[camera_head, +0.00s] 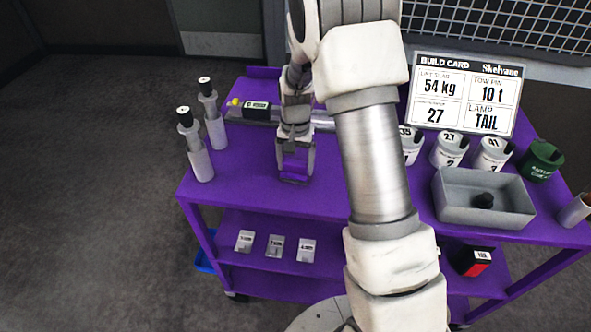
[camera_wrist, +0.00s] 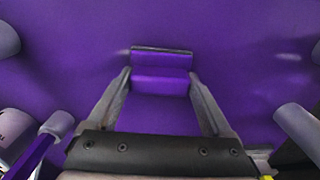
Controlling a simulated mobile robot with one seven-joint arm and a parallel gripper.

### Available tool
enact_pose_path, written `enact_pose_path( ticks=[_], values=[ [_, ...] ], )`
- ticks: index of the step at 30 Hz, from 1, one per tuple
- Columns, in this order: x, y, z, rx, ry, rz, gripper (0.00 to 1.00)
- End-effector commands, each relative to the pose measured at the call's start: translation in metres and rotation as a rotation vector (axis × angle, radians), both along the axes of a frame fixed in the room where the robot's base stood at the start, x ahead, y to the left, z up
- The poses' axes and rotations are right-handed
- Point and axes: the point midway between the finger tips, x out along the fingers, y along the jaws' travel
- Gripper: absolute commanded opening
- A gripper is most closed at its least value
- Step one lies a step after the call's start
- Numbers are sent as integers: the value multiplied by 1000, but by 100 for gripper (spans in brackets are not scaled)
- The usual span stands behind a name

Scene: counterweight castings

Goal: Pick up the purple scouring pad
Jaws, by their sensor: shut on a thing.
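The purple scouring pad (camera_head: 294,160) is a small block, close in colour to the purple cart top (camera_head: 245,172) beneath it. My gripper (camera_head: 296,170) points down over the left part of the cart top and is shut on the pad. In the wrist view the pad (camera_wrist: 160,84) sits between the two fingertips of my gripper (camera_wrist: 160,76), with a finger against each end. A thin dark edge shows along its far side. I cannot tell whether the pad touches the cart top or is slightly above it.
Two grey bottles with black caps (camera_head: 201,163) stand at the left edge. Behind my gripper lies a grey bar (camera_head: 235,114) with a black labelled block (camera_head: 257,110). White numbered canisters (camera_head: 449,150), a green canister (camera_head: 540,160) and a grey tray (camera_head: 452,213) stand right of my arm.

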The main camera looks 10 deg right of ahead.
Motion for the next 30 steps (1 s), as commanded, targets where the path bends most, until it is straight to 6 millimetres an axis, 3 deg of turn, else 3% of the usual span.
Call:
enact_pose_path(
  ticks=[10,17,24,30],
  values=[
    [1,0,8,0,-2,0,26],
    [1,0,43,1,-5,0,26],
    [-7,-53,72,0,-3,-7,26],
    [-12,-88,94,0,-2,-3,26]
  ],
)
